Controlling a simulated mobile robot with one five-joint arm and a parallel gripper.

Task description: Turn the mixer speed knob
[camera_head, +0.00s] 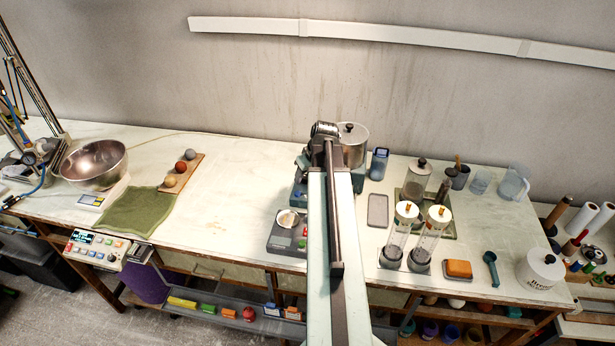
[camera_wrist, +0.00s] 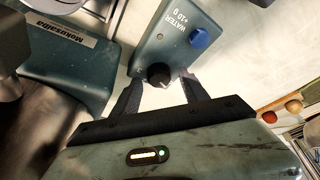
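In the wrist view a small black knob (camera_wrist: 158,74) with a pale pointer mark sits at the near end of a teal panel (camera_wrist: 178,55). The panel also has a blue button (camera_wrist: 200,38) and the lettering "WATER +10 g". My gripper (camera_wrist: 161,78) is open, with one dark finger on each side of the knob and visible gaps to it. A teal housing (camera_wrist: 65,72) labelled "Mokusaiba" lies to the left. In the head view my arm covers most of the teal machine (camera_head: 300,190), and the knob is hidden there.
A metal pot (camera_head: 354,150) stands behind my arm. A small scale-like device (camera_head: 285,240) is left of it; a grey slab (camera_head: 377,210) and two clear cylinders (camera_head: 398,235) are right. The table between the green cloth (camera_head: 140,211) and the device is clear.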

